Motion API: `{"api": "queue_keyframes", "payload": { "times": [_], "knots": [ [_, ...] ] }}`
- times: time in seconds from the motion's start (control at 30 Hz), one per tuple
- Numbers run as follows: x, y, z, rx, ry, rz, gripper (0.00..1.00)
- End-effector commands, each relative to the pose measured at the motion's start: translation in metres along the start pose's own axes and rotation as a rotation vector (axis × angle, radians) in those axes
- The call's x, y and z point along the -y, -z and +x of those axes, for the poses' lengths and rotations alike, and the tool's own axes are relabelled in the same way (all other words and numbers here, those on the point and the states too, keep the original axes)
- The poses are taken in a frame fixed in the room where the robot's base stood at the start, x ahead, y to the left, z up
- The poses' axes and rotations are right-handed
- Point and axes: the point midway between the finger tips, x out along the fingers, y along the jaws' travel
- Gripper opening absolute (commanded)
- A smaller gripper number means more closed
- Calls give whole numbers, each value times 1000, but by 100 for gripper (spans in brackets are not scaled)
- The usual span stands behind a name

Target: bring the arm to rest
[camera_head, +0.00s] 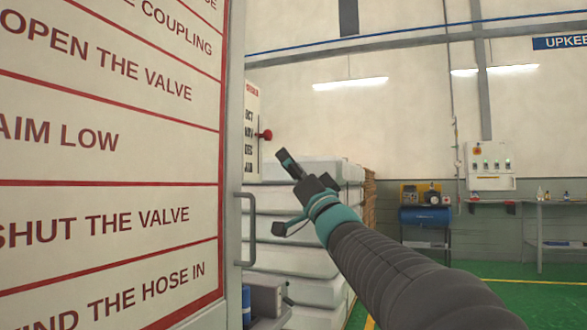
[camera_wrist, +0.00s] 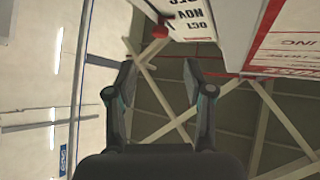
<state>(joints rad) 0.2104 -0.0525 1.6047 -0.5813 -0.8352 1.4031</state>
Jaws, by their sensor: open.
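My arm reaches in from the lower right of the head view. In the head view the same board (camera_head: 251,140) hangs left of and above the gripper. I cannot tell how far the gripper is from the mattresses.
A large panel with red-ruled lettering (camera_head: 110,140) and a grey handle (camera_head: 247,230) fills the left. A blue compressor (camera_head: 424,215), a wall-mounted control box (camera_head: 491,166) and a workbench (camera_head: 560,203) stand at the back right. Green floor (camera_head: 520,270) lies open on the right.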

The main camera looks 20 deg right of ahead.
Motion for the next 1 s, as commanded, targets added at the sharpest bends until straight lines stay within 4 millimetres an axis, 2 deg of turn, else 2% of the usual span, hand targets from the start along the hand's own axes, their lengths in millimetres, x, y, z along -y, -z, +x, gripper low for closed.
{"api": "queue_keyframes", "payload": {
  "times": [0.17,0.6,0.73,0.87,0.97,1.0],
  "knots": [
    [0,0,-7,0,0,0,52],
    [0,0,-6,0,0,-1,52],
    [-3,-1,-6,3,-12,-51,52],
    [-33,-5,-10,29,-142,-188,52],
    [-82,-22,-29,97,-328,-294,52],
    [-103,-30,-41,137,-406,-330,52]
  ]
}}
